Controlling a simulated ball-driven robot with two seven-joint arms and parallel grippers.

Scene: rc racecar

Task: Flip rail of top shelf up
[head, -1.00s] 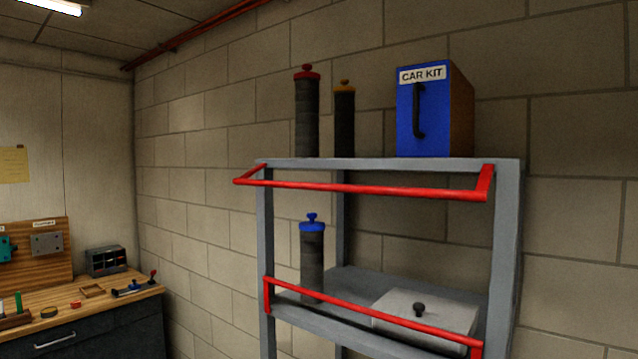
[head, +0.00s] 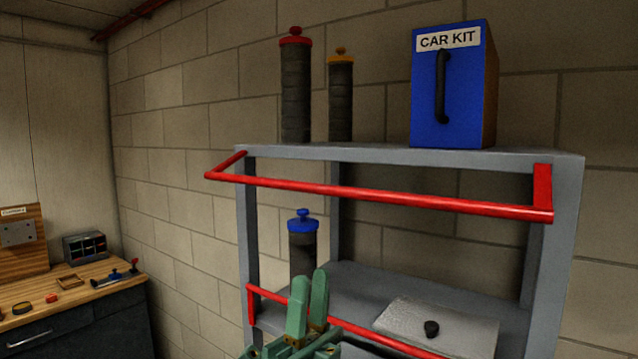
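The red rail of the top shelf (head: 385,194) is a bar with a short arm at each end. It juts out in front of the shelf, slightly below the level of the top board (head: 350,152), so it is folded down. My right gripper (head: 309,285) has green fingers pointing up, with a narrow gap between them and nothing seen held. It is at the bottom centre of the head view, below the top rail and in front of the lower shelf, apart from the top rail. My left gripper is not in view.
The blue car kit box (head: 447,85) and two dark canisters with red (head: 295,90) and orange (head: 341,100) lids stand on the top shelf. A workbench (head: 70,295) stands left.

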